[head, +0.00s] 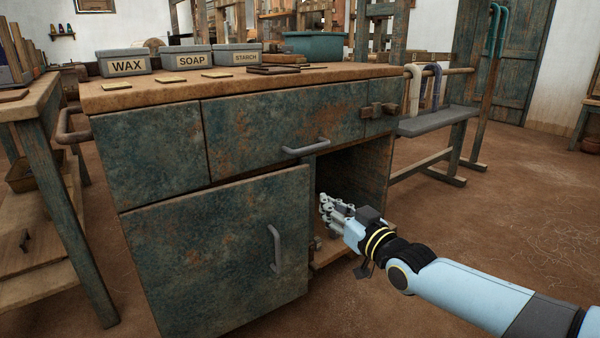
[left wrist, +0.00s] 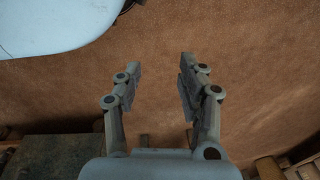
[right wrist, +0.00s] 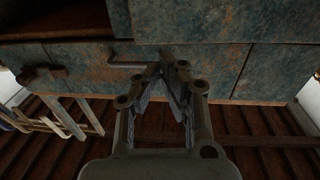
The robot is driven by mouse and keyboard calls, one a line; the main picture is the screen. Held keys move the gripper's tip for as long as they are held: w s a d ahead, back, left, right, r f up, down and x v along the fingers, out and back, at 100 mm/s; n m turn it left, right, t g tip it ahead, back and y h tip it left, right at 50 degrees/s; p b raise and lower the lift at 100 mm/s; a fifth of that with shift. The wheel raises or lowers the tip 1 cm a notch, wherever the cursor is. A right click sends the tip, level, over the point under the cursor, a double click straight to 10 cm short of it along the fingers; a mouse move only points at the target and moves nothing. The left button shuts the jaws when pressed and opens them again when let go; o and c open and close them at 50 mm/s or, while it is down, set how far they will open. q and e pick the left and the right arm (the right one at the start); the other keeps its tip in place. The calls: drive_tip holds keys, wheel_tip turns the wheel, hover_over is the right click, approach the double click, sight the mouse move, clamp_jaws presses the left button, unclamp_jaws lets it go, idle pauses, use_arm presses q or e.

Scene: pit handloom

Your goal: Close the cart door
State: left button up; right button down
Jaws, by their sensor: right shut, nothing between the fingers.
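The cart (head: 270,133) has a weathered blue-green front with a row of drawers on top. Its lower door (head: 215,255) stands ajar, with a grey bar handle (head: 274,248) near its right edge. To the right of the door, the dark inside of the cart (head: 352,170) shows. My right gripper (head: 326,212) is shut and empty, at the opening just right of the door's free edge. In the right wrist view its fingertips (right wrist: 168,62) meet in front of the cart. My left gripper (left wrist: 160,72) is open and empty above the brown floor; the head view does not show it.
Boxes for wax (head: 126,61), soap (head: 190,57) and starch (head: 234,54) stand on the cart top. A wooden table (head: 50,100) is close on the left. A grey bench (head: 440,120) stands behind right. The floor (head: 470,225) at right is mostly clear.

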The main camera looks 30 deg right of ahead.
drive_tip(key=s+f, duration=0.1)
drive_tip(key=s, duration=0.1)
use_arm(q)
drive_tip(key=w+d+r+t+b, duration=0.2)
drive_tip(key=w+r+b, duration=0.3)
drive_tip(key=r+b, duration=0.1)
use_arm(e)
approach(292, 185)
drive_tip(key=w, duration=0.3)
drive_tip(key=w+b, duration=0.1)
drive_tip(key=w, duration=0.2)
drive_tip(key=shift+d+b, duration=0.15)
drive_tip(key=shift+b, duration=0.25)
drive_tip(key=shift+w+b, duration=0.3)
drive_tip(key=shift+w, duration=0.15)
use_arm(q)
drive_tip(key=w+f+t, duration=0.1)
drive_tip(key=f+t, duration=0.1)
drive_tip(key=f, duration=0.1)
drive_tip(key=w+f+t+h, duration=0.1)
drive_tip(key=t, duration=0.1)
drive_tip(key=shift+w+d+f, duration=0.2)
drive_tip(key=shift+w+d, duration=0.05)
drive_tip(key=shift+w, duration=0.05)
use_arm(e)
drive_tip(key=shift+w+r, duration=0.2)
drive_tip(key=shift+w, duration=0.05)
